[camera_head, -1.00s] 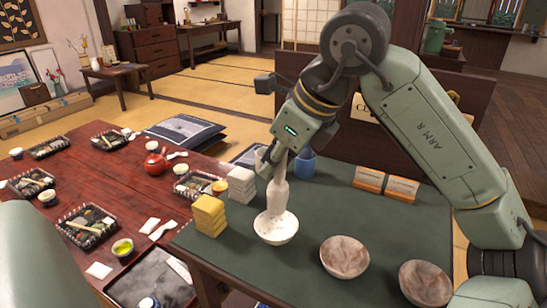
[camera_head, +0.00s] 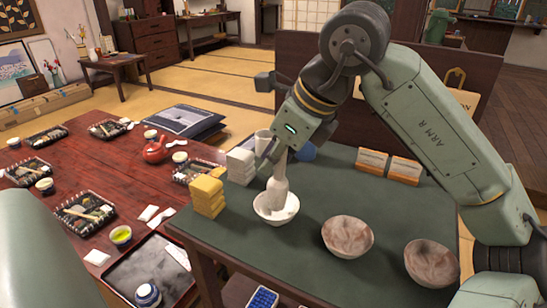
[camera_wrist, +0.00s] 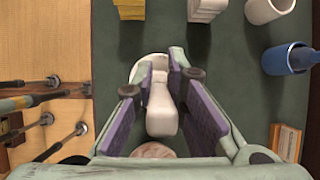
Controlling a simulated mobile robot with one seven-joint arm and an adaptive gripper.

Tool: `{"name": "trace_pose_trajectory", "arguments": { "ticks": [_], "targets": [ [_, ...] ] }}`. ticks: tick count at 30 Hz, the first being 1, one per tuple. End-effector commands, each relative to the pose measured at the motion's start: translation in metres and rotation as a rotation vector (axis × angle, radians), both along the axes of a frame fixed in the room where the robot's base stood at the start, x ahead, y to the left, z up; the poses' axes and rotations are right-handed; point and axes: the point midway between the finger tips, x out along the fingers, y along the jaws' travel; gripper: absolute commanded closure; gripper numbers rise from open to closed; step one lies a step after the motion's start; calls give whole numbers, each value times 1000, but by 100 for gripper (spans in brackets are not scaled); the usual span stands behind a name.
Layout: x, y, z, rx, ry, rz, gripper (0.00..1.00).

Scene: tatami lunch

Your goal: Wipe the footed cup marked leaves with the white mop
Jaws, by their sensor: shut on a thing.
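My gripper (camera_head: 279,158) is shut on the handle of the white mop (camera_head: 277,190), which hangs down from the fingers. The mop also shows between the fingers in the wrist view (camera_wrist: 163,110). Its lower end is inside a white bowl (camera_head: 264,217) on the green tabletop; whether it touches the bowl's inside, I cannot tell. The bowl's rim shows behind the fingers in the wrist view (camera_wrist: 137,68). A white cup (camera_wrist: 265,10) and a blue cup (camera_wrist: 288,60) stand behind the gripper. I see no leaf marks or foot on either, so I cannot tell which is the footed cup.
Yellow blocks (camera_head: 207,196) and white blocks (camera_head: 240,165) are stacked left of the bowl. Two brownish bowls (camera_head: 347,237) stand to the right. Orange-and-white boxes (camera_head: 388,166) are behind. The red table (camera_head: 75,160) holds trays and small cups.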

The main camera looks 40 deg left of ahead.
Motion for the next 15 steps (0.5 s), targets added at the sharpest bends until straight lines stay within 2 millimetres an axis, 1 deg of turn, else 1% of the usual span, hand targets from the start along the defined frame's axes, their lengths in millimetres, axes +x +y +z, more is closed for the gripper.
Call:
{"name": "trace_pose_trajectory", "arguments": {
  "ticks": [15],
  "targets": [
    [0,0,-4,0,0,0,100]
  ]
}}
